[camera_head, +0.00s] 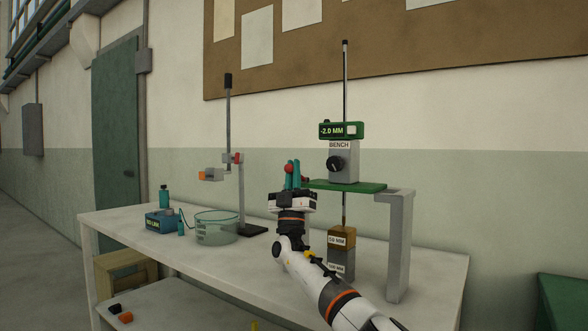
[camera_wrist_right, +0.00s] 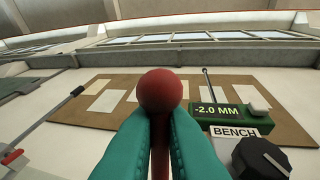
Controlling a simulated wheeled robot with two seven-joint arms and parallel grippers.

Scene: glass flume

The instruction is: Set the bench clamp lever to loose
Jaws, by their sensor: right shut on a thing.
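The bench clamp lever is red with a round red knob (camera_head: 289,168) beside the green platform of the bench gauge stand. In the right wrist view the red knob (camera_wrist_right: 160,90) sticks out above my fingertips, and its red stem lies between them. My right gripper (camera_head: 292,176), with teal fingers, is shut on the lever. The BENCH gauge (camera_head: 344,160) stands to the right, with a black dial and a green display (camera_head: 341,130) reading -2.0 MM. The lever's base is hidden by my gripper. My left gripper is not in view.
A glass bowl (camera_head: 216,228) and a small blue meter (camera_head: 159,222) stand on the white table (camera_head: 130,218) to the left. A rod stand (camera_head: 240,195) with a red clamp is behind the bowl. A brass-topped block (camera_head: 341,238) stands under the green platform (camera_head: 350,187).

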